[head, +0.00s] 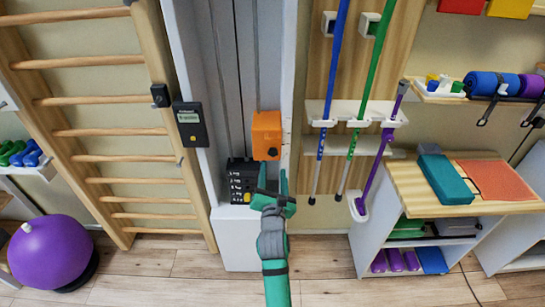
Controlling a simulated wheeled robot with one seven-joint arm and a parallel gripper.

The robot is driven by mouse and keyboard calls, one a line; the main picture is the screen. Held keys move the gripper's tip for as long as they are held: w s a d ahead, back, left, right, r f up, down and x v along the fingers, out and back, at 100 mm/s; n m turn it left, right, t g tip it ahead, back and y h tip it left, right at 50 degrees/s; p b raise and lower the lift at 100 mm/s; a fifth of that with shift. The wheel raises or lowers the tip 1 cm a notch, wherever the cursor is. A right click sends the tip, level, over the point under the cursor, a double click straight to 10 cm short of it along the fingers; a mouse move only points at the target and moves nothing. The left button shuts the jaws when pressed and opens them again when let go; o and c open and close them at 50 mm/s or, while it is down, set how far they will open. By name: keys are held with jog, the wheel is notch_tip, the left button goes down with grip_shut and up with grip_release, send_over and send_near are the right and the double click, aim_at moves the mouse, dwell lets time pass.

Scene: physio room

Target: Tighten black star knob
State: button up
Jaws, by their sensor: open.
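An orange block (265,128) sits on the vertical rails of the grey column at the centre. A small round detail on its lower front is too small to make out; I cannot tell whether it is the star knob. A small black fitting (160,95) is on the right post of the wall bars, its shape also unclear. My teal gripper (272,181) is open and empty, fingers pointing up, just below the orange block in the picture. It overlaps part of the black weight stack (241,180). I cannot tell its depth from the block.
A black display unit (190,124) hangs left of the rails. Coloured poles (335,70) stand in a rack at the right. A wooden-topped shelf (487,190) is at the right, and a purple ball (45,253) at the lower left. Wooden floor (330,263) shows around the column's base.

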aim_at(273, 153)
jog(key=w, duration=0.7)
jog(key=shift+w+a, duration=0.1)
jog(key=shift+w, duration=0.15)
jog(key=shift+w+d, duration=0.3)
jog(key=shift+w, duration=0.2)
jog(key=shift+a, duration=0.15)
jog(key=c, duration=1)
